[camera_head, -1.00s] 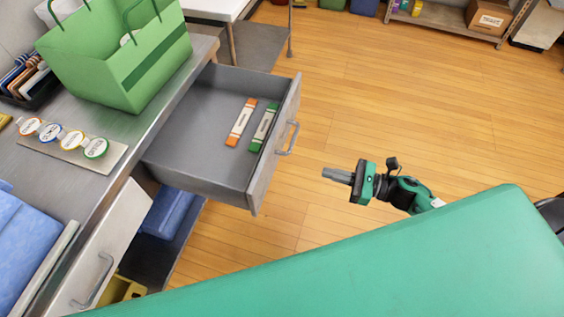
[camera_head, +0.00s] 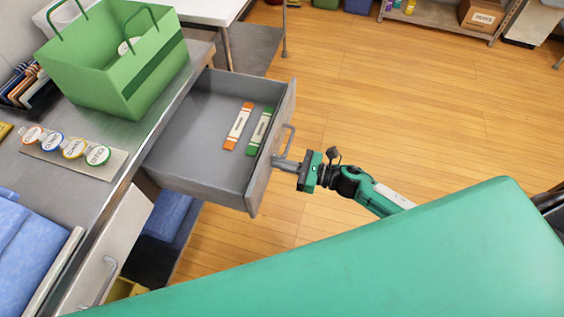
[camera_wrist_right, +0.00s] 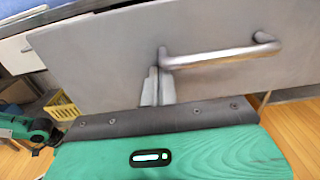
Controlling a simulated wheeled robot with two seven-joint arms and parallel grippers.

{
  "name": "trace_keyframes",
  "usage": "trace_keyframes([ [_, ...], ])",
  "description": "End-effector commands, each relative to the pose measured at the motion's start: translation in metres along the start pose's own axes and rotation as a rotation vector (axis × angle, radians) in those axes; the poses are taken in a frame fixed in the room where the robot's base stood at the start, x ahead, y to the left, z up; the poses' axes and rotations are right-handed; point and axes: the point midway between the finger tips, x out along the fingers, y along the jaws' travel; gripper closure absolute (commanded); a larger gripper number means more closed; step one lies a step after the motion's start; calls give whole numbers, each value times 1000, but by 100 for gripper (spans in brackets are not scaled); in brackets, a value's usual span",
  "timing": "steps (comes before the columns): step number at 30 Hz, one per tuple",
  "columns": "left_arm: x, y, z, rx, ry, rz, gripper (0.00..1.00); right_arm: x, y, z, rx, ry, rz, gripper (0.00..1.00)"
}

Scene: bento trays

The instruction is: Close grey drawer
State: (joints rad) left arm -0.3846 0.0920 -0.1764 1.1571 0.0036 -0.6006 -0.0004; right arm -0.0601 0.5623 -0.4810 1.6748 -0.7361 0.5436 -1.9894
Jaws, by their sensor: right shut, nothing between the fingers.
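The grey drawer (camera_head: 207,163) is pulled out from under the metal counter in the head view, with an orange-and-white packet (camera_head: 238,126) and a green-and-white packet (camera_head: 259,130) lying inside. Its front has a metal bar handle (camera_head: 284,142), which also shows in the right wrist view (camera_wrist_right: 222,55). My right gripper (camera_head: 277,160) is shut and empty, with its fingertips at the drawer front by the handle's lower end. In the right wrist view the fingers (camera_wrist_right: 157,86) are together just below the handle's left end; I cannot tell if they touch the front.
A green bag (camera_head: 130,85) and a strip of round labelled tags (camera_head: 73,150) stand on the counter. Below is another grey front with a handle (camera_head: 105,270), partly open, with blue cloth (camera_head: 168,213) behind it. Wood floor to the right is clear.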

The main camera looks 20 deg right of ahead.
Motion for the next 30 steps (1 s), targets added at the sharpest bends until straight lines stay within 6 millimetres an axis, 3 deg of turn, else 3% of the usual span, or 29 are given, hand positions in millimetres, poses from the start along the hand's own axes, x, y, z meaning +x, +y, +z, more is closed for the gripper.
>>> trace_keyframes([
  [11,0,0,0,1,0,0,32,2,0,0,0,0,0,100],
  [17,-4,1,-9,-2,1,2,32,18,0,-1,0,-3,0,100],
  [23,-21,4,-34,-8,11,7,32,59,0,-1,-3,-5,1,100],
  [30,-54,9,-66,-16,18,14,32,125,0,-1,-3,-5,2,100],
])
